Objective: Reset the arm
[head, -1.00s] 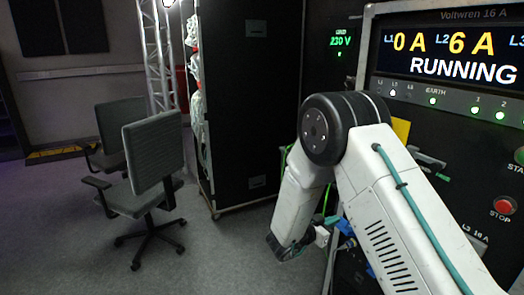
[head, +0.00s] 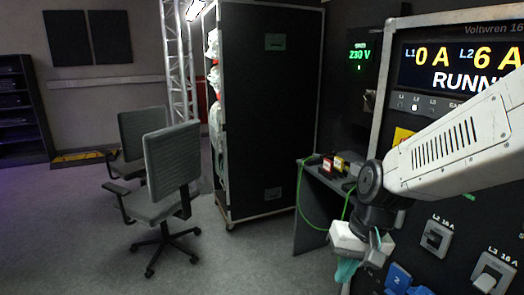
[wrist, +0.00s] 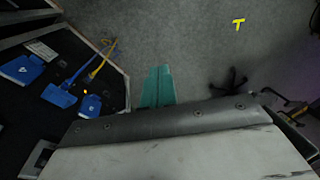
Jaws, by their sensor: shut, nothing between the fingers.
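My white arm (head: 455,150) reaches in from the right in the head view, in front of the power panel (head: 440,225). My gripper (head: 347,270) hangs at its end, with teal fingers pointing down beside the panel's left edge. In the wrist view the teal fingers (wrist: 157,86) lie side by side, shut and empty, above grey carpet. A pale link of mine fills the bottom of that view.
Blue connectors (wrist: 60,95) with blue and yellow cables sit on the panel. A small dark table (head: 325,185) with a green cable stands behind my gripper. A black rack case (head: 270,110) and office chairs (head: 170,180) stand left. Open carpet shows a yellow T mark (wrist: 238,24).

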